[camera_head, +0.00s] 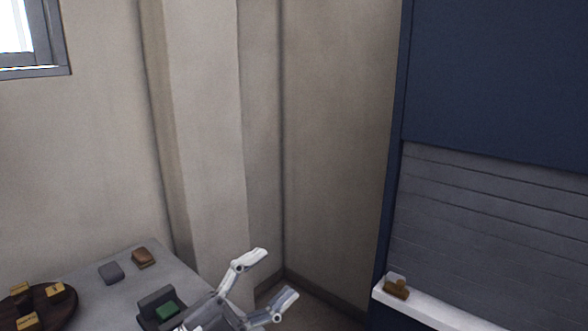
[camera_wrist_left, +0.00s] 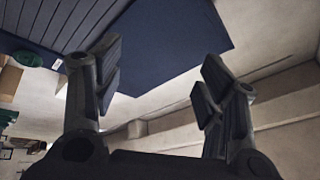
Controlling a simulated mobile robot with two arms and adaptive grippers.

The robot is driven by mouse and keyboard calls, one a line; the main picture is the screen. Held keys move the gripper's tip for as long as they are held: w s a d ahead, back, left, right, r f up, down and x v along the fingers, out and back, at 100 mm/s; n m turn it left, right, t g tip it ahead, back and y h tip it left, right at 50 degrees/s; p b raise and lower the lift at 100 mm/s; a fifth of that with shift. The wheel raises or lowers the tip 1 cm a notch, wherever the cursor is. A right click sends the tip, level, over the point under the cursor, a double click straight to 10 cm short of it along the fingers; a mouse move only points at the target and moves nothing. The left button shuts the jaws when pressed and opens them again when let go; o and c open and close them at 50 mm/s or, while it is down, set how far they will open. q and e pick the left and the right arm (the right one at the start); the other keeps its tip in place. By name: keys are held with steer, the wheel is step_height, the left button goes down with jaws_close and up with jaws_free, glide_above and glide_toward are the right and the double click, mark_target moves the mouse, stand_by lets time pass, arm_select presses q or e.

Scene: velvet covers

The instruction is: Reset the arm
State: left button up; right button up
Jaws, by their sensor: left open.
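My left gripper (camera_head: 277,276) is at the bottom centre of the head view, beside the right edge of the grey table (camera_head: 95,297). Its two pale fingers are spread apart with nothing between them. In the left wrist view the fingers of my left gripper (camera_wrist_left: 155,85) also stand apart and empty, against the wall and a dark blue panel. My right gripper is in neither view.
On the table are a dark box with a green item (camera_head: 167,308), a grey block (camera_head: 111,272), a brown block (camera_head: 143,257) and a round dark tray (camera_head: 62,318) with small yellow-topped pieces. A white ledge (camera_head: 430,313) at right holds a brown and grey object (camera_head: 396,288).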

arm_select(q)
steer(key=w+a+f+n+t+y, duration=0.2)
steer(key=a+f+n+t+y, duration=0.5)
steer(key=a+n+y, duration=0.65)
steer(key=s+a+f+n+g+y, duration=0.2)
steer(key=s+f+n+g+y, duration=0.1)
steer(key=f, duration=0.4)
steer(key=s+a+f+n+g+y, duration=0.2)
steer(key=s+f+n+g+y, duration=0.15)
steer(key=f, duration=0.25)
steer(key=s+d+f+g+h, duration=0.1)
steer(key=s+f+g, duration=0.5)
steer(key=s, duration=0.4)
steer(key=s+f+g+h, duration=0.1)
steer(key=s+f+g, duration=0.3)
steer(key=s+f, duration=0.45)
steer(key=s+f+g, duration=0.2)
steer(key=s+f, duration=0.1)
steer(key=f, duration=2.1)
steer(key=s+a+f, duration=0.2)
steer(key=s+f, duration=1.5)
steer(key=shift+s+a+g, duration=0.15)
steer(key=shift+a+g, duration=0.2)
